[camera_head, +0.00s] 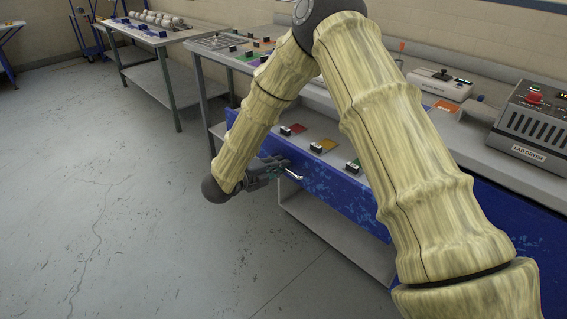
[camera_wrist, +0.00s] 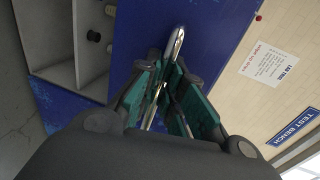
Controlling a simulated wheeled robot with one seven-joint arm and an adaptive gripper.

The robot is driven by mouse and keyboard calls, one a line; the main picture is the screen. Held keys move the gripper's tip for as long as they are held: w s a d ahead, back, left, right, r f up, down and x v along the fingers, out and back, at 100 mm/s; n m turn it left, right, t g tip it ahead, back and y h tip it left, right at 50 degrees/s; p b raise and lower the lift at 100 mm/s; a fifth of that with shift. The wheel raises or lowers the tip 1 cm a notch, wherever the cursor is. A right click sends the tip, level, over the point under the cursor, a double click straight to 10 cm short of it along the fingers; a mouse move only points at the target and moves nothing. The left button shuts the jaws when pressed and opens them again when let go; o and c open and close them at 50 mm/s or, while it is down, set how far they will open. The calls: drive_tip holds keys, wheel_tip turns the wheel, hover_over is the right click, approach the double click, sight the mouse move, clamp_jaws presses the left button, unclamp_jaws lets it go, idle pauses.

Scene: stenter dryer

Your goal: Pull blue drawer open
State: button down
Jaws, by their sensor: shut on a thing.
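The blue drawer front (camera_head: 338,188) runs along the front of the bench in the head view, partly hidden behind my arm. In the wrist view its blue face (camera_wrist: 215,25) fills the upper middle. A shiny metal bar handle (camera_head: 293,175) stands out from it, and it also shows in the wrist view (camera_wrist: 177,43). My gripper (camera_head: 284,168) is at the handle, with the green-padded fingers (camera_wrist: 166,95) on either side of the bar and shut on it.
A lab dryer (camera_head: 535,120) stands at the right. A lower shelf (camera_head: 335,235) sits underneath. The floor (camera_head: 120,220) at the left is clear.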

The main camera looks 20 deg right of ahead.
drive_tip(key=c, duration=1.5)
unclamp_jaws()
drive_tip(key=shift+c, duration=0.2)
drive_tip(key=v, duration=1.2)
